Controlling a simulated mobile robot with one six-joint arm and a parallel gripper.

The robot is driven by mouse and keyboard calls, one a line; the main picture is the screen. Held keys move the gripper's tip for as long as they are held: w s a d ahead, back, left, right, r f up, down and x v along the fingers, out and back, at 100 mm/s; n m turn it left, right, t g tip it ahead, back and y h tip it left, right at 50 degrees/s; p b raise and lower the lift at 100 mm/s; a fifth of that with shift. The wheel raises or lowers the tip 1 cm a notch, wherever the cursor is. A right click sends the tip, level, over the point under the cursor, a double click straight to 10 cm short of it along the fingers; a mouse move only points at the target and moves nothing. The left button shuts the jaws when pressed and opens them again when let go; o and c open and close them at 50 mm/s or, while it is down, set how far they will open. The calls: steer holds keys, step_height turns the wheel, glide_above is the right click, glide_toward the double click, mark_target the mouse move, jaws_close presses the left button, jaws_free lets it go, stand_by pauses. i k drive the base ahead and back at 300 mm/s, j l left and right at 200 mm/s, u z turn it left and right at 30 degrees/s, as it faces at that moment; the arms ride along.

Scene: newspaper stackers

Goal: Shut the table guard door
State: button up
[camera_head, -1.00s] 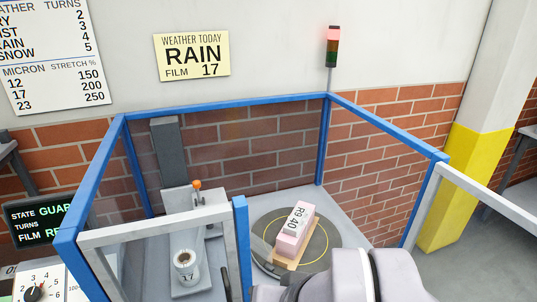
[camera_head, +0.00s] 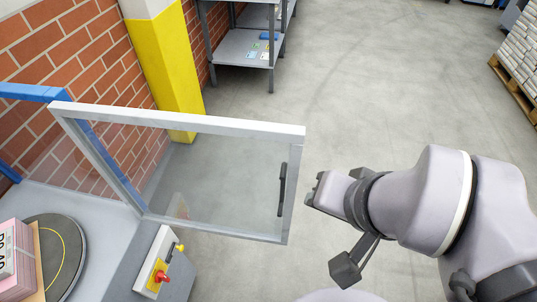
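The table guard door (camera_head: 178,121) is a clear panel in a light grey frame. It stands open, swung outward from the blue guard frame (camera_head: 32,92), and reaches out over the floor. Its dark upright handle (camera_head: 283,189) is near the free edge, at the right. My gripper (camera_head: 312,192) is just right of the handle, with a small visible gap in the picture; whether its fingers are apart is too small to tell. It appears to hold nothing.
A turntable (camera_head: 70,232) with a pink bundle (camera_head: 14,262) is at the lower left. A control box (camera_head: 150,270) with a red knob sits below the door. A yellow-based pillar (camera_head: 170,70) and shelf (camera_head: 240,48) stand behind.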

mark_target(65, 112)
steer(key=i+l+z, duration=0.2)
steer(key=i+u, duration=0.2)
steer(key=u, duration=0.25)
steer(key=i+l+u, duration=0.15)
steer(key=u, duration=0.35)
steer(key=i+l+u, duration=0.15)
steer(key=u, duration=0.3)
steer(key=i+l+u, duration=0.1)
steer(key=l+u, duration=0.25)
steer(key=u, duration=0.15)
steer(key=i+l+u, duration=0.1)
steer(key=l+u, duration=0.2)
steer(key=u, duration=0.15)
steer(key=l+u, duration=0.25)
steer(key=u, duration=0.25)
steer(key=l+u, duration=0.45)
steer(key=k+l+u, duration=0.1)
steer(key=u, duration=0.4)
steer(key=k+z, duration=0.15)
steer(key=z, duration=0.2)
